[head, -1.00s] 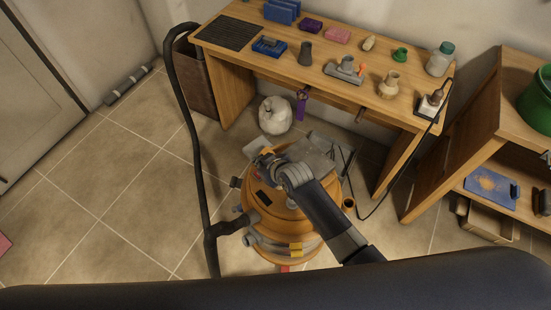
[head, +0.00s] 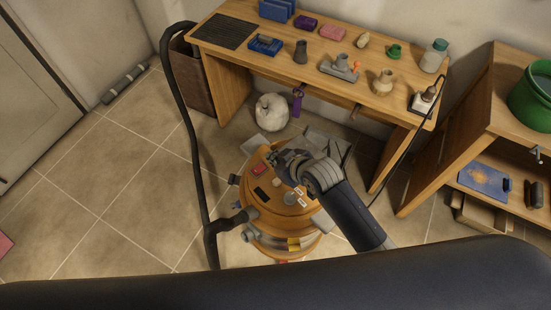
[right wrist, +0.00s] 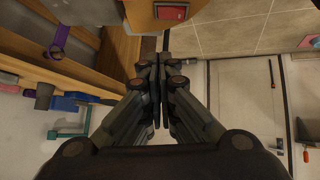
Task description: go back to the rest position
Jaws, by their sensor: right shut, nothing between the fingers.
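My right gripper (head: 276,160) is over the top of the orange vacuum cleaner (head: 262,210) in the head view, its arm reaching in from the lower right. In the right wrist view its fingers (right wrist: 160,68) are together with nothing between them. A red switch (head: 259,170) shows on the vacuum's top, just left of the gripper. The orange body (right wrist: 146,18) and red switch (right wrist: 172,13) also show at the top of the right wrist view, apart from the fingertips. My left gripper is out of view.
A wooden workbench (head: 330,50) with several small items stands behind the vacuum. A shelf unit (head: 440,172) with a green pot (head: 535,105) is at right. The black hose (head: 188,130) rises left of the vacuum. The tiled floor (head: 105,205) at left is mostly clear.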

